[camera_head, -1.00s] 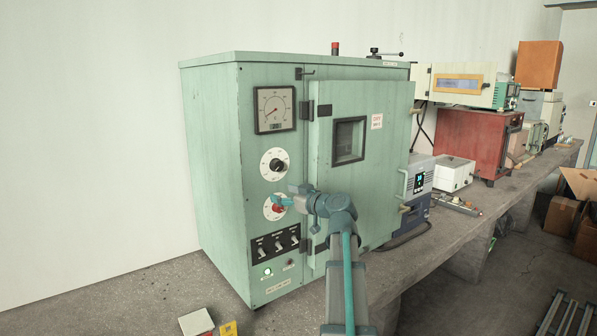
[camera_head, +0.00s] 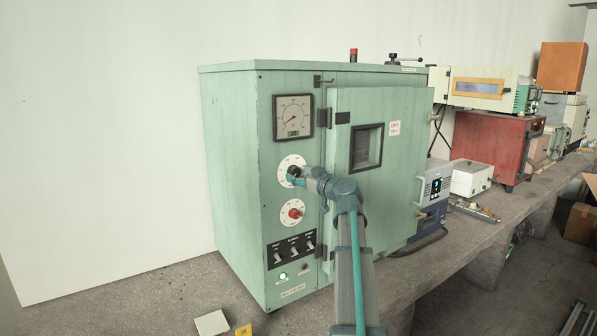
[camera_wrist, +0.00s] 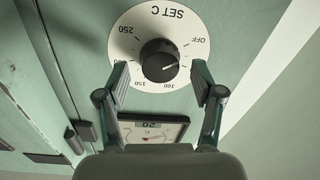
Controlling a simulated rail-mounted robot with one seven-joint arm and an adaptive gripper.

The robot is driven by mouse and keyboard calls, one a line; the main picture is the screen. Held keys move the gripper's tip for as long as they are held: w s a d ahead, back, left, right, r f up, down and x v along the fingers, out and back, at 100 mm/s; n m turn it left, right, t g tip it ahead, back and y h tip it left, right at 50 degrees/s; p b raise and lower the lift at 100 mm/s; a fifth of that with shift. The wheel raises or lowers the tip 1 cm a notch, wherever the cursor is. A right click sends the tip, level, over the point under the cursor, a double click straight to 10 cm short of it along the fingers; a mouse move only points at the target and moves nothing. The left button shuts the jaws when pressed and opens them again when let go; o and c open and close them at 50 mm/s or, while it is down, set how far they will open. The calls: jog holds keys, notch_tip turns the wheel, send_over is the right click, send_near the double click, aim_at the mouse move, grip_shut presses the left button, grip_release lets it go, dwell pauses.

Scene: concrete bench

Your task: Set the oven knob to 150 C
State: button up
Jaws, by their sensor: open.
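The oven (camera_head: 235,180) is a pale green cabinet on the bench. Its black knob (camera_wrist: 158,60) sits on a white SET C dial (camera_wrist: 190,22), which appears upside down in the wrist view. OFF, 100, 150 and 250 are readable. The knob's pale mark points right in that view, between OFF and 100. My gripper (camera_wrist: 159,66) is open, one finger on each side of the knob with visible gaps. In the head view my gripper (camera_head: 294,175) is at the upper dial and partly covers the knob.
A red knob (camera_head: 295,213) on a second white dial is just below. Several switches (camera_head: 293,248) are lower still. A gauge (camera_head: 293,116) is above. The closed oven door (camera_head: 340,215) and its hinges stand right of the panel.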

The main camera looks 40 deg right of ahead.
jog(key=shift+w, duration=0.5)
jog(key=c, duration=1.1)
jog(key=shift+f, duration=0.1)
jog(key=shift+c, duration=0.2)
